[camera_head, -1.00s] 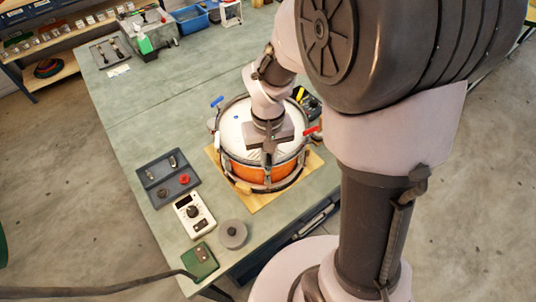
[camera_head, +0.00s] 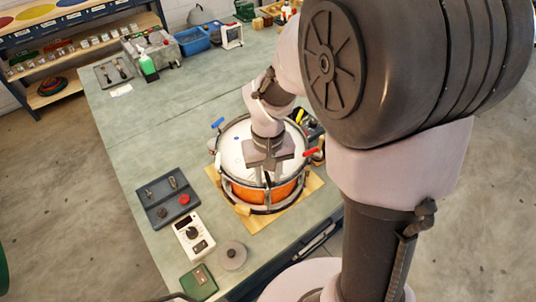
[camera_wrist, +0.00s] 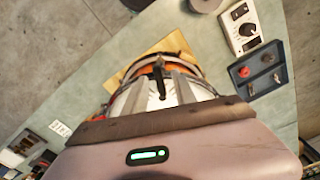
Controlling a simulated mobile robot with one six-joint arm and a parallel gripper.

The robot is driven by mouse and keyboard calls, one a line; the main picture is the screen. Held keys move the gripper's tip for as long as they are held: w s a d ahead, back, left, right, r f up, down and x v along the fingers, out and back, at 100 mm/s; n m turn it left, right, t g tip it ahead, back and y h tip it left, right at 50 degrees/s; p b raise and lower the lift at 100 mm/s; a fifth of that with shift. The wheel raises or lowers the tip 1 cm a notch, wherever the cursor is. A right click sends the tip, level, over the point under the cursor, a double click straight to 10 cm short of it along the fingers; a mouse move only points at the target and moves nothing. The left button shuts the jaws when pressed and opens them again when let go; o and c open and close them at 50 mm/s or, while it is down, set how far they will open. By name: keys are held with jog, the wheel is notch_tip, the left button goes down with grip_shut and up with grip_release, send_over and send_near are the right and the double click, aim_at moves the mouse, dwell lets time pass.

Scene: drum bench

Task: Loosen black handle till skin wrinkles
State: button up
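The drum (camera_head: 236,146) has a white skin, a metal rim and an orange shell (camera_head: 270,194). It stands on a wooden board (camera_head: 303,190). A blue handle (camera_head: 217,123) and a red handle (camera_head: 309,152) stick out from its rim; a yellow one (camera_head: 299,116) shows behind my arm. My gripper (camera_head: 268,182) points down at the drum's near rim. In the wrist view, a black handle (camera_wrist: 158,76) shows between the two grey fingers of my gripper (camera_wrist: 159,82). The fingers look apart, one on each side of it; contact is unclear. The skin looks smooth where visible.
Left of the drum lie a dark tray (camera_head: 158,211) with a red knob, a white meter (camera_head: 193,234), a grey round piece (camera_head: 232,256) and a green box (camera_head: 198,283). The bench's middle left is clear.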

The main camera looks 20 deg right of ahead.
aim_at(268, 177)
notch_tip(268, 177, up, 16)
jog(key=p, duration=0.5)
jog(key=s+a+f+m+t+y+b, duration=0.1)
jog(key=s+a+f+t+b, duration=0.1)
jog(key=s+b, duration=0.4)
jog(key=s+a+f+m+t+y+b, duration=0.1)
jog(key=s+a+f+m+t+b, duration=0.1)
jog(key=s+f+b, duration=0.4)
jog(key=shift+s+m+t+b, duration=0.3)
jog(key=shift+s+t+b, duration=0.1)
jog(key=shift+t+b, duration=0.6)
